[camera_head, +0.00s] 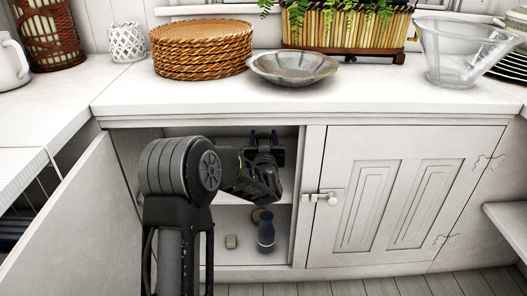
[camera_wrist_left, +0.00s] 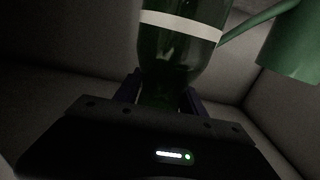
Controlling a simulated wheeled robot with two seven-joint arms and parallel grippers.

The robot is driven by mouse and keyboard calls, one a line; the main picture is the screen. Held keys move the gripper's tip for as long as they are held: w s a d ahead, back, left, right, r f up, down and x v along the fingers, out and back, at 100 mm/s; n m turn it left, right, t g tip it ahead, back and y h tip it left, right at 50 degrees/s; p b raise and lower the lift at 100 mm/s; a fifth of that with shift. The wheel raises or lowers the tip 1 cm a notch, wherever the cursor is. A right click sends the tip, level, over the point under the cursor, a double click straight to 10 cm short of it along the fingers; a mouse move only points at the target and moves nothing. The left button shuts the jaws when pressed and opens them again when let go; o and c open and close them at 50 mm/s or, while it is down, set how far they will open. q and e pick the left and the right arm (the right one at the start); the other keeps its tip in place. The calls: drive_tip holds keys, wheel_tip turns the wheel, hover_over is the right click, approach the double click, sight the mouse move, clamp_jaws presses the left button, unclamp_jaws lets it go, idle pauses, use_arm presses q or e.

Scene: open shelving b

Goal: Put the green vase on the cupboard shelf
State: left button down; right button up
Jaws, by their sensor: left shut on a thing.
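The green vase (camera_wrist_left: 172,62), dark glassy green with a white band, stands between the fingers of my left gripper (camera_wrist_left: 160,92) in the left wrist view. The gripper is shut on its narrower part; the far end runs out of the picture. In the head view my left gripper (camera_head: 264,138) is inside the open cupboard, over the upper shelf (camera_head: 284,190). The vase is hidden there, and I cannot tell whether it touches the shelf. My right gripper is not in view.
A green can with a spout (camera_wrist_left: 292,45) is close beside the vase. The open door (camera_head: 75,220) is left of my arm; the right door (camera_head: 400,195) is shut. The countertop (camera_head: 330,104) is above.

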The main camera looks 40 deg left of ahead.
use_arm(q)
drive_tip(key=shift+f+b, duration=0.9)
drive_tip(key=shift+f, duration=1.35)
drive_tip(key=shift+f, duration=0.2)
drive_tip(key=c, duration=0.7)
unclamp_jaws()
drive_tip(key=shift+o, duration=0.2)
